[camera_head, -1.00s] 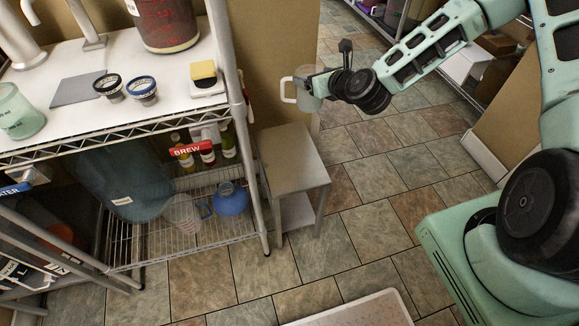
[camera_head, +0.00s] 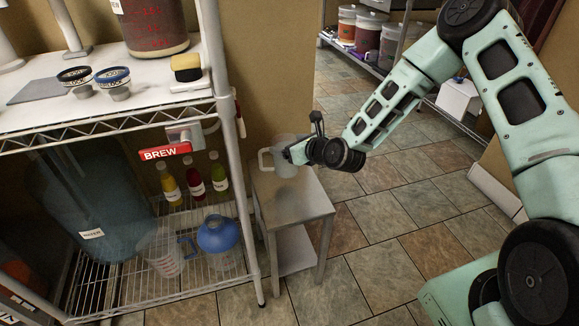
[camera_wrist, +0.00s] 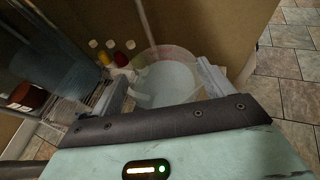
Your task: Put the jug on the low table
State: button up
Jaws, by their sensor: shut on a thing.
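The jug (camera_head: 286,164) is a translucent whitish vessel with a pale handle on its left in the head view. It is upright above the back of the low table (camera_head: 298,203), a small grey table with a lower shelf. I cannot tell whether its base touches the top. My gripper (camera_head: 290,153) is shut on the jug from the right.
A wire shelf unit (camera_head: 110,125) stands left of the low table. Its lower shelf holds a measuring jug (camera_head: 165,255), a blue-topped container (camera_head: 218,240), several bottles (camera_head: 193,182) and a large blue carboy (camera_head: 95,205). A wall is behind the low table. Tiled floor (camera_head: 390,225) is open to the right.

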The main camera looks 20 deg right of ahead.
jog(key=shift+f+b, duration=0.4)
jog(key=shift+f, duration=2.1)
